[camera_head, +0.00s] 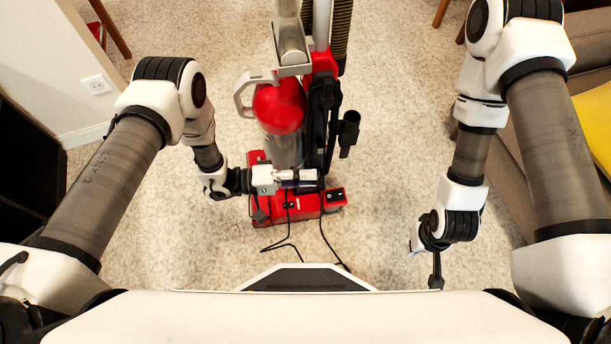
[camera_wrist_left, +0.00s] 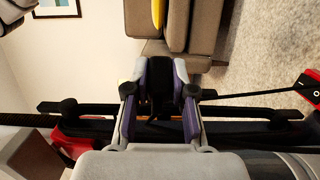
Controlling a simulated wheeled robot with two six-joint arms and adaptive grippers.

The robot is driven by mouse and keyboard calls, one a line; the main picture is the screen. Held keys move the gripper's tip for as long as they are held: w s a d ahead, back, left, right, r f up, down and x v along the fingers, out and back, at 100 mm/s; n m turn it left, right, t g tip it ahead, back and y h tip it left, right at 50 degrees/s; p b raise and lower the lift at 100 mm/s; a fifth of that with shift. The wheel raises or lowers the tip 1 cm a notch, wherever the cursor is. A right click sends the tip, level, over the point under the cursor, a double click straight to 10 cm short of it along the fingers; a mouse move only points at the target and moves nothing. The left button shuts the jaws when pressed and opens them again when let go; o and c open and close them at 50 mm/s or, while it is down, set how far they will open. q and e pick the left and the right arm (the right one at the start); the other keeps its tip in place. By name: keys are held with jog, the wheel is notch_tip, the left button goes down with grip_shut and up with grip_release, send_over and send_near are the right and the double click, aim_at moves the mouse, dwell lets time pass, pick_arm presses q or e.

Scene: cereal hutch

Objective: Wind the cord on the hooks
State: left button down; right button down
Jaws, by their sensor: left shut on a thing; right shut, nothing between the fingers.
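The red upright vacuum cleaner (camera_head: 280,107) stands on the carpet in front of me. Its black cord (camera_head: 322,232) hangs in thin lines and trails on the floor. My left gripper (camera_head: 308,176) is in front of the vacuum's lower body, shut on the cord. In the left wrist view the cord (camera_wrist_left: 262,94) runs taut to the right from my left gripper (camera_wrist_left: 160,78). Dark knobs, apparently the hooks, show on a black bar behind it, one left (camera_wrist_left: 66,109) and one right (camera_wrist_left: 267,111). My right gripper (camera_head: 437,280) is shut and empty, pointing down at the right.
A grey-brown sofa (camera_head: 590,45) with a yellow cushion (camera_head: 596,118) stands along the right. A white wall with an outlet (camera_head: 97,85) is at the left. Carpet is clear between the vacuum and my right arm.

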pick_arm(q)
notch_tip(320, 180, up, 24)
jog(key=p, duration=2)
jog(key=w+d+f, duration=0.1)
jog(key=w+d, duration=0.1)
jog(key=d, duration=0.9)
jog(key=a+f+b, duration=0.2)
jog(key=f+b, duration=1.8)
jog(key=f, duration=0.7)
jog(key=s+a+f+b, duration=0.1)
jog(key=a+f+b, duration=0.2)
jog(key=f+b, duration=1.8)
notch_tip(320, 180, down, 6)
jog(key=shift+a+f, duration=0.1)
jog(key=shift+a, duration=0.05)
jog(key=c, duration=0.9)
grip_release()
